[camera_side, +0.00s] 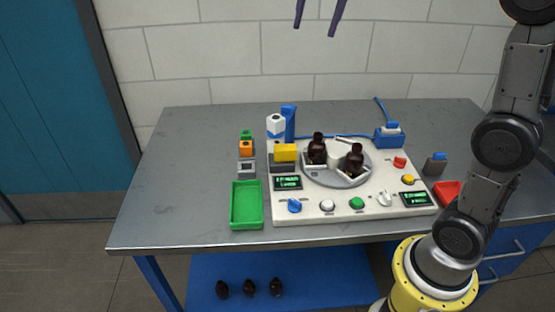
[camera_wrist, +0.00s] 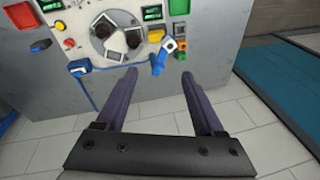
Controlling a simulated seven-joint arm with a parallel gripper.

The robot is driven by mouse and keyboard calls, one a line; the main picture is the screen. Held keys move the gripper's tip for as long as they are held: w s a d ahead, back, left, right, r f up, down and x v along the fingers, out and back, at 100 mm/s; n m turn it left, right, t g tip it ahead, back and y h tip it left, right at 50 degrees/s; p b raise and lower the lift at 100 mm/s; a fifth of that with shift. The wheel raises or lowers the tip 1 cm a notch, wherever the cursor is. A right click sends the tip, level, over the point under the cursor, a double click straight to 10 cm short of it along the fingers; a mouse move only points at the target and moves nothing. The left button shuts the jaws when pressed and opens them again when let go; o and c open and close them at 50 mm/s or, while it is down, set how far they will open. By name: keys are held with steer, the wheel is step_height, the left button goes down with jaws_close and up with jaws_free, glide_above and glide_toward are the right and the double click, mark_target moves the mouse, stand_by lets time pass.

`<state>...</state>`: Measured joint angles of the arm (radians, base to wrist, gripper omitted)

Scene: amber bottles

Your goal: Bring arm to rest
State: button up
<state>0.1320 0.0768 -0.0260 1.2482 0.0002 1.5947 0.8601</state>
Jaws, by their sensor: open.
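My gripper (camera_side: 318,20) is at the top of the side view, with only its two dark fingers showing, high above the table. In the wrist view my gripper (camera_wrist: 158,80) has its fingers apart with nothing between them. Two dark amber bottles, a left one (camera_side: 317,150) and a right one (camera_side: 355,160), stand on the round grey turntable (camera_side: 345,183) of the white machine (camera_side: 310,212). Several more dark bottles (camera_side: 249,288) stand on the blue lower shelf. My gripper is well apart from all of them.
The grey table (camera_side: 185,150) carries a green tray (camera_side: 247,205) at left and a red tray (camera_side: 447,193) at right. A white-and-blue container (camera_side: 276,126) and a yellow block (camera_side: 286,152) stand by the machine. A blue cable (camera_side: 381,108) lies at the back. The air around my gripper is clear.

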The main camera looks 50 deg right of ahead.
steer(key=s+a+f+n+t, duration=0.1)
steer(key=s+a+f+n, duration=0.15)
steer(key=s, duration=0.75)
steer(key=s+a+f+n+t, duration=0.1)
steer(key=s+a+f+n, duration=0.1)
steer(key=s+f+n, duration=0.7)
steer(key=shift+s+a+f+t, duration=0.35)
steer(key=shift+s+f, duration=0.7)
steer(key=shift+f, duration=2.6)
